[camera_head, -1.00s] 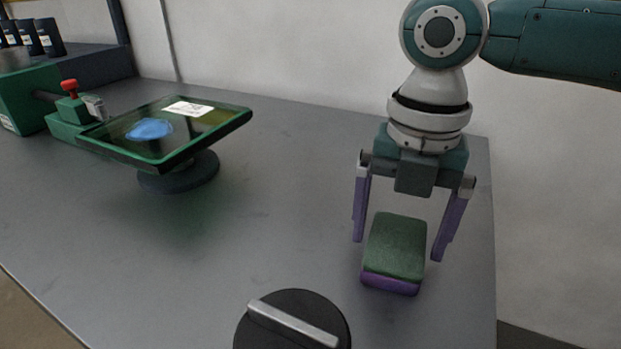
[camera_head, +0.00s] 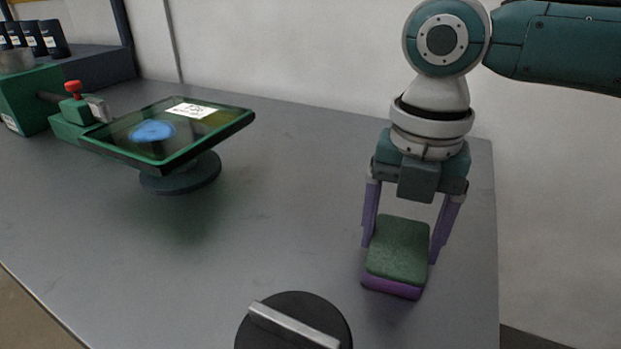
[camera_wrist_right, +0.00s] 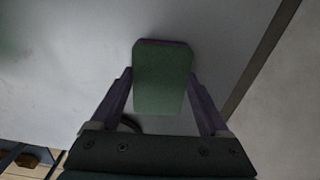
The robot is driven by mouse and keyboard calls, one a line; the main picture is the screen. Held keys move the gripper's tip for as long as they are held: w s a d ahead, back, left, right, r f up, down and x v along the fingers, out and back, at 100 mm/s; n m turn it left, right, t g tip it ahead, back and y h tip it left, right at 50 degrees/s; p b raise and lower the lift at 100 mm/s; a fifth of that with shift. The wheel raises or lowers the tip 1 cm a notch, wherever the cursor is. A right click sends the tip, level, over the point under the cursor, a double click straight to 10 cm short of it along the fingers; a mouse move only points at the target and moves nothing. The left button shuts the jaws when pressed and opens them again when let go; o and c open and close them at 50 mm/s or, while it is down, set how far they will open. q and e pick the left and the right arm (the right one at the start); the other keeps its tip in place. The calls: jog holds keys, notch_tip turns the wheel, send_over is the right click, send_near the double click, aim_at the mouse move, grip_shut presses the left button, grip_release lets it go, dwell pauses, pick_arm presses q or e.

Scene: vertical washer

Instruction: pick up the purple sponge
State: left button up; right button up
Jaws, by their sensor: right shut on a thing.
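The purple sponge (camera_head: 392,288) has a green top face and lies on the grey table near its right end. It also shows in the right wrist view (camera_wrist_right: 161,78), green face toward the camera. My right gripper (camera_head: 399,253) comes down from above with its purple fingers on either side of the sponge. The fingers are shut on its left and right sides. In the right wrist view the fingers (camera_wrist_right: 161,92) flank the sponge's lower half. My left gripper is not in view.
A green-framed tilted plate (camera_head: 170,130) on a round base, with a blue patch on it, stands at the left on the table (camera_head: 290,190). A black round knob (camera_head: 290,325) with a silver bar is at the front. Green equipment (camera_head: 35,95) sits at the far left.

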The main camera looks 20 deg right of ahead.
aim_at(400, 240)
jog(key=shift+r, duration=0.1)
jog(key=shift+r, duration=0.25)
notch_tip(400, 240, up, 19)
jog(key=p, duration=0.2)
jog(key=shift+r+p, duration=0.2)
jog(key=shift+p, duration=0.15)
